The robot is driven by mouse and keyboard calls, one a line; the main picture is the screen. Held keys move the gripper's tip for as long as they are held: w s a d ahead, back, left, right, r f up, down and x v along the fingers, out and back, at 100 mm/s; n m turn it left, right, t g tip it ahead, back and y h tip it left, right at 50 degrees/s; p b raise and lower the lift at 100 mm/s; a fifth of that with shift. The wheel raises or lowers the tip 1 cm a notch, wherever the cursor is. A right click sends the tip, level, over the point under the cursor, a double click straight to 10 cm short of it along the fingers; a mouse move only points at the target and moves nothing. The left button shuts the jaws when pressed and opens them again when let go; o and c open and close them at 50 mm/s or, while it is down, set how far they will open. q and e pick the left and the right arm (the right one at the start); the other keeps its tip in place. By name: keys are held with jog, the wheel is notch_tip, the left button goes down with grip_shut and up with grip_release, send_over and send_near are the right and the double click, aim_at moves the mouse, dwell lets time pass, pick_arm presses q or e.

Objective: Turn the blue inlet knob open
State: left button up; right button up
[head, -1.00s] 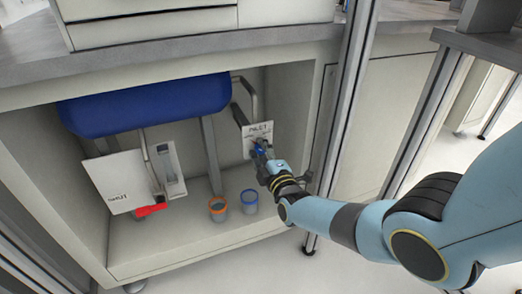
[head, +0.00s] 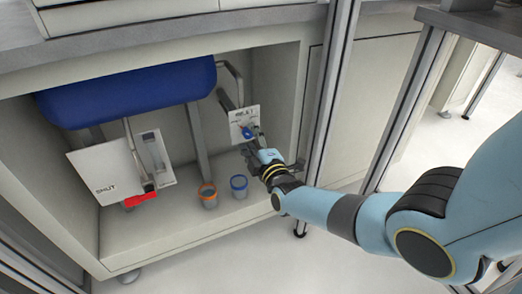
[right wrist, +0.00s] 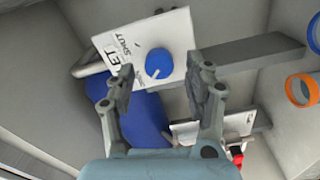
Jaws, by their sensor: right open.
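The blue inlet knob (head: 249,132) sits on a white plate (head: 237,117) at the right inside the cabinet. In the right wrist view the knob (right wrist: 159,63) carries a short white mark at its lower edge, and the lettered plate (right wrist: 128,50) reads partly "SHUT". My right gripper (head: 258,150) is just in front of and below the knob. In the right wrist view my right gripper (right wrist: 164,83) is open and empty, its fingers spread to either side of the knob and apart from it. My left gripper is not in view.
A blue tank (head: 130,95) hangs under the counter. A second white plate (head: 108,172) and a red handle (head: 140,200) are at the left. An orange-rimmed cup (head: 208,196) and a blue-rimmed cup (head: 239,188) stand on the cabinet floor. A metal post (head: 325,95) stands right of the opening.

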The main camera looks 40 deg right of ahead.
jog(key=v, duration=1)
jog(key=s+f+m+g+y+p, duration=0.1)
jog(key=s+f+m+g+p, duration=0.2)
jog(key=s, duration=1.2)
jog(key=s+a+f+m+g+y+p, duration=0.1)
jog(key=s+f+m+g+p, duration=0.2)
jog(key=s, duration=1.3)
jog(key=s+f+m+g+y+p, duration=0.1)
jog(key=s+f+m+g+p, duration=0.3)
jog(key=s+f+g, duration=0.7)
jog(key=shift+s+a+f+m, duration=0.4)
jog(key=shift+s+f+m, duration=0.9)
jog(key=shift+s, duration=1.2)
jog(key=shift+f+n, duration=0.25)
jog(key=shift+n, duration=0.05)
